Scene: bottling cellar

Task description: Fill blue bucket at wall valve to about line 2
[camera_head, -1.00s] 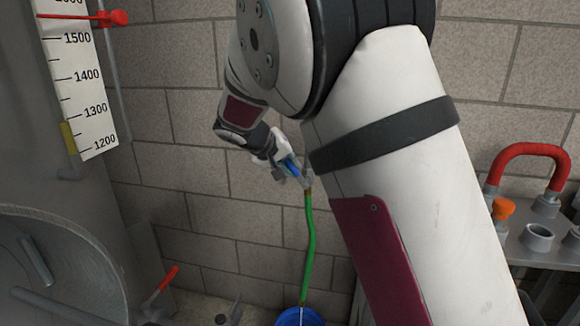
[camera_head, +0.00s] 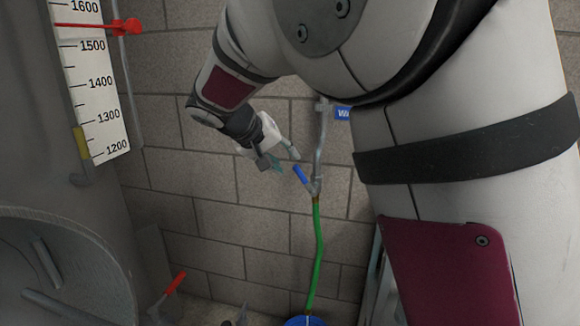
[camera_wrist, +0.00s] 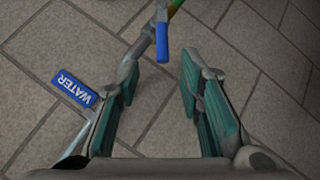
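The blue bucket (camera_head: 305,321) shows only its rim at the bottom edge of the head view. Its marks and water level are out of sight. A green hose (camera_head: 318,245) hangs from the wall valve (camera_head: 314,187) down to the bucket. A thin pale streak shows under the hose end, but I cannot tell whether water runs. The valve's blue lever (camera_head: 299,173) stands at an angle to the pipe. My gripper (camera_head: 287,162) is open and empty just up and left of the lever. In the wrist view, the lever (camera_wrist: 162,42) lies beyond my open fingertips (camera_wrist: 160,66).
A blue WATER sign (camera_wrist: 74,87) sits beside the grey pipe (camera_head: 320,135). A steel tank with a scale strip (camera_head: 94,80) and a red pointer (camera_head: 125,26) stands at left. A red-handled valve (camera_head: 174,283) is low on the left. The brick wall is close behind.

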